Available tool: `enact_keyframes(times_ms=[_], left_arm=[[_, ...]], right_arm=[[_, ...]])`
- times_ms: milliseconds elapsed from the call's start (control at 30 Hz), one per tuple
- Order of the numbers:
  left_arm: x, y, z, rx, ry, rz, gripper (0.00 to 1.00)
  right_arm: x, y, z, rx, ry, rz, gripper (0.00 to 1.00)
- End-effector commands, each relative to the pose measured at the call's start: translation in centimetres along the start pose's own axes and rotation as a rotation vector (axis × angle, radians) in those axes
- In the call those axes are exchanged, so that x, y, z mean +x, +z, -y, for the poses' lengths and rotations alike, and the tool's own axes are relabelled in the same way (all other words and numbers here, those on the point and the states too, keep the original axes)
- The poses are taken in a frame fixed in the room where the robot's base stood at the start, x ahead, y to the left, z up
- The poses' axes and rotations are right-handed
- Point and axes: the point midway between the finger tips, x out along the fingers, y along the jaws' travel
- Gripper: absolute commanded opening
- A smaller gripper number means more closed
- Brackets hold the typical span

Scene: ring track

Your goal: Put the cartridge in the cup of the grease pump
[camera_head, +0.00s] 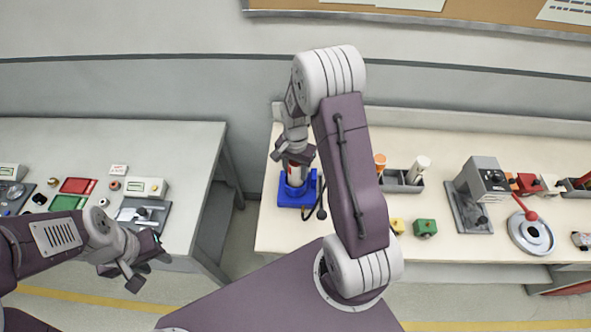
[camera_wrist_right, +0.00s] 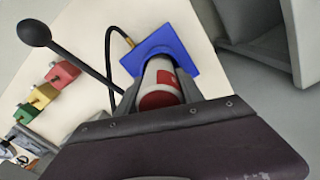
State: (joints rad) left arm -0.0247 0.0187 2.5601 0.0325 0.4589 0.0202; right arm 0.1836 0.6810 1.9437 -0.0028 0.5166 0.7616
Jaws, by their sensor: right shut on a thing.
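The cartridge (camera_wrist_right: 161,90) is a red and white cylinder held between the fingers of my right gripper (camera_head: 295,157). The grease pump (camera_head: 290,198) has a blue base at the left end of the cream bench. It also shows in the right wrist view (camera_wrist_right: 175,50), with a black hose and a long black ball-ended lever (camera_wrist_right: 70,60) beside it. The cartridge is lined up over the pump, its far end towards the blue base. The cup is hidden, so I cannot tell whether the cartridge is inside it. My left gripper (camera_head: 148,270) is open and empty, in front of the left table.
A grey rack (camera_head: 402,182) with an orange-topped and a white tube stands right of the pump. Yellow (camera_head: 397,226) and green (camera_head: 425,228) blocks lie near the front edge. A grey machine (camera_head: 475,195) stands further right. The left table (camera_head: 170,140) holds instruments; a gap separates the tables.

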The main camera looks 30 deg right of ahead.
Motion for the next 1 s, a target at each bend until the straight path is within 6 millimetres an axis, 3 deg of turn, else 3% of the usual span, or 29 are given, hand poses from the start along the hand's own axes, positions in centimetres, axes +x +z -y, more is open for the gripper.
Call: enact_keyframes(times_ms=[333,367,400,433,800,1000], left_arm=[[0.2,0.0,0.0,0.000,0.000,0.000,0.36],[0.1,0.0,0.0,0.000,0.000,0.000,0.36],[0.1,0.0,0.0,0.000,0.000,0.000,0.36],[0.1,0.0,0.0,0.000,0.000,0.000,0.36],[0.1,0.0,0.0,0.000,0.000,0.000,0.36],[0.6,0.1,0.0,0.000,0.000,0.000,0.36]], right_arm=[[0.5,0.0,0.0,0.000,-0.001,-0.001,0.00],[0.4,0.0,0.0,0.000,-0.001,-0.001,0.53],[0.4,0.0,0.0,0.000,-0.001,-0.001,0.64],[0.4,0.0,0.0,0.000,-0.001,-0.001,0.66],[-0.1,-0.1,0.1,0.000,-0.002,-0.002,0.66],[-3.7,-0.2,0.1,0.000,-0.006,-0.007,0.66]])
